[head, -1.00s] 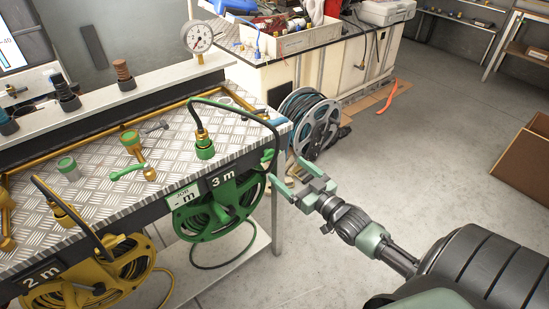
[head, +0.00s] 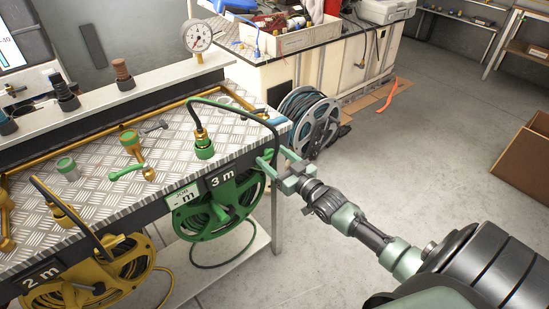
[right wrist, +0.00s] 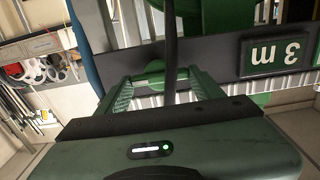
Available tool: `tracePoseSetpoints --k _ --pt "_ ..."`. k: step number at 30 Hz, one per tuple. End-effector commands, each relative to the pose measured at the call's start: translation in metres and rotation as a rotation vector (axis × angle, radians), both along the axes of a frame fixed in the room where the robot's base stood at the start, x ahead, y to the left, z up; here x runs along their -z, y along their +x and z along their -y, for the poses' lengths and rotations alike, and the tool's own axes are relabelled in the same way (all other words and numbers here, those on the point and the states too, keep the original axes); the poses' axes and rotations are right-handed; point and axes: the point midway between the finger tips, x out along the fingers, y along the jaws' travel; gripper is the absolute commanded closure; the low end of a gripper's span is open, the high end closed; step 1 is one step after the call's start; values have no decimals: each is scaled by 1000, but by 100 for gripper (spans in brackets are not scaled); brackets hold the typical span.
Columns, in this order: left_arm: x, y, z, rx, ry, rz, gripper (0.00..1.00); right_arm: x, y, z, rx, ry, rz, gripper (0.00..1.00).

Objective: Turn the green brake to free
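The green hose reel (head: 222,205), marked 3 m, hangs on the bench front. A small green part at the bench's right front corner, seemingly its brake, is mostly hidden behind my right gripper (head: 274,158) in the head view. My right gripper is open, its fingers at this corner, right of the 3 m sign. In the right wrist view the fingers (right wrist: 160,88) stand apart, with the dark hose (right wrist: 170,50) and a green piece (right wrist: 150,78) showing between or just beyond them. I cannot tell whether they touch. The brake's setting is not readable. My left gripper is not in view.
A yellow reel (head: 88,280), marked 2 m, hangs to the left. Green-collared fittings (head: 204,147) and a green lever (head: 128,172) are on the tread-plate bench top (head: 100,195). A grey reel (head: 312,125) stands behind on the floor.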

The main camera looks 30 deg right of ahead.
Motion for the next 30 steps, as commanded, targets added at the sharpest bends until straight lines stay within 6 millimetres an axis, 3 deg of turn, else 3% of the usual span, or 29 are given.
tracePoseSetpoints --k 1,2,3,14,30 --pt "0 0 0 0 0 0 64 0 0 0 0 0 0 64" --pt "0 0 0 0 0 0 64 0 0 0 0 0 0 72" --pt "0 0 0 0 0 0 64 0 0 0 0 0 0 73" --pt "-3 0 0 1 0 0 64 -1 0 -1 0 -72 6 73" --pt "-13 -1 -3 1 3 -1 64 0 0 -2 0 -526 41 73"
